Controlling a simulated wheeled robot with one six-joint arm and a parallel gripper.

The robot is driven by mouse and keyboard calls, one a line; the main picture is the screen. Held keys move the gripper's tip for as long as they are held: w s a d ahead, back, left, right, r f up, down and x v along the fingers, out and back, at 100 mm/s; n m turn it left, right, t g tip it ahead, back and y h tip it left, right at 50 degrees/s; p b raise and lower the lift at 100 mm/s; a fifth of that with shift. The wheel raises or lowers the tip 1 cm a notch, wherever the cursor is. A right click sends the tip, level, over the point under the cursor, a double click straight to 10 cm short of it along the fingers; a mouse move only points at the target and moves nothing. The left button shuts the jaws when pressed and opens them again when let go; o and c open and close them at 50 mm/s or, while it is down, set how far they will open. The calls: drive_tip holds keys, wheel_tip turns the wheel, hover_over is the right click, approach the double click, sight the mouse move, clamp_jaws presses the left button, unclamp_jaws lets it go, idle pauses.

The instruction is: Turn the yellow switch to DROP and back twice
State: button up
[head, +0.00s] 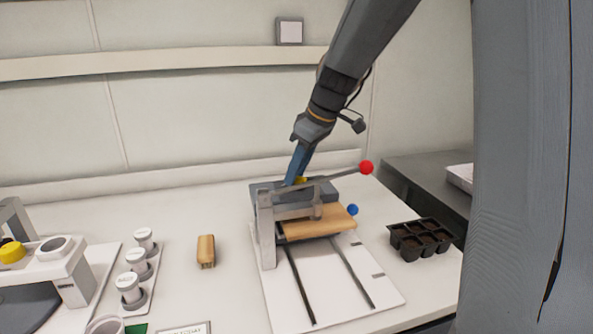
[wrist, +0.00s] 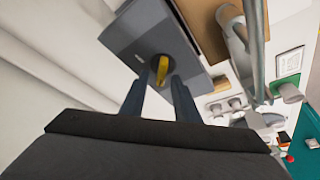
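The yellow switch (wrist: 162,70) is a narrow knob on a dark round base on a face of the grey box (wrist: 135,35). In the head view, a sliver of the yellow switch (head: 301,180) shows beside my fingers, and the grey box (head: 262,187) stands at the back of the press-like device. My gripper (wrist: 162,78) points at the switch, with one fingertip on each side of it. The fingers look apart, with a small gap to the knob; contact is not clear. A small white mark beside the knob is too small to read.
A metal lever with a red ball (head: 366,167) reaches across close to my gripper. A wooden board (head: 318,222) lies below it. A black seedling tray (head: 421,240) stands right, a brush (head: 206,251) and several white-capped vials left.

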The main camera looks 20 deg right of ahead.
drive_tip(key=shift+r, duration=0.1)
drive_tip(key=b+v, duration=0.1)
drive_tip(key=v, duration=0.6)
drive_tip(key=shift+s+r, duration=0.15)
drive_tip(key=shift+r, duration=0.1)
drive_tip(key=shift+d, duration=0.1)
